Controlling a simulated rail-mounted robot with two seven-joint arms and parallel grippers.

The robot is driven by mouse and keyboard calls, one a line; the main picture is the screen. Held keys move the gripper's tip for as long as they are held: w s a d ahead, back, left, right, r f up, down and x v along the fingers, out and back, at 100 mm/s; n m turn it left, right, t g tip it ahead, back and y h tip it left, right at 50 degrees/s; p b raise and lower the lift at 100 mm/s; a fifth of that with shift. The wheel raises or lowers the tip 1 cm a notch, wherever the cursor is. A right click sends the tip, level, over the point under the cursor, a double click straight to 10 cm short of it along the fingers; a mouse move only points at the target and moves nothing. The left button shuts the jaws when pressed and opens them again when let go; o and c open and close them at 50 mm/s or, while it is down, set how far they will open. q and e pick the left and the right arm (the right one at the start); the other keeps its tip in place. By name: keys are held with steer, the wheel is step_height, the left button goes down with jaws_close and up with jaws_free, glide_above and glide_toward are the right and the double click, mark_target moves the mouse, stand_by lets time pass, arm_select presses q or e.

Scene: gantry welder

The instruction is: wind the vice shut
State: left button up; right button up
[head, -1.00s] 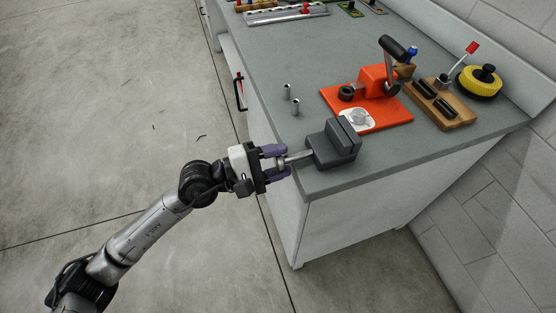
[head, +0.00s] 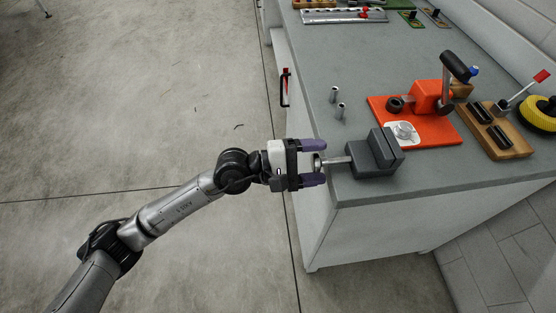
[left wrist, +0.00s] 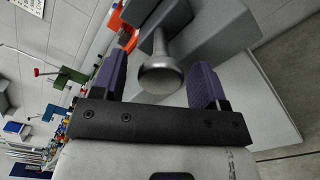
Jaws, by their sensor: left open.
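The grey vice (head: 376,154) sits at the near corner of the bench. Its spindle (head: 336,161) sticks out to the left over the bench edge and ends in a round knob. A gap shows between the vice's jaws in the head view. My left gripper (head: 314,163) is open, with its purple fingers on either side of the knob end. In the left wrist view the knob (left wrist: 161,77) lies between the two fingertips (left wrist: 160,85), with space visible on both sides. The vice body (left wrist: 215,30) is just beyond it. My right gripper is not in view.
An orange press base (head: 440,133) with a black-handled lever stands behind the vice. Two small metal pins (head: 337,102) stand on the bench to its left. A wooden block (head: 507,147) lies to the right. Open floor lies left of the bench.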

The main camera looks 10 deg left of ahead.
arm_select(q)
steer(key=v, duration=1.3)
steer(key=shift+a, duration=0.4)
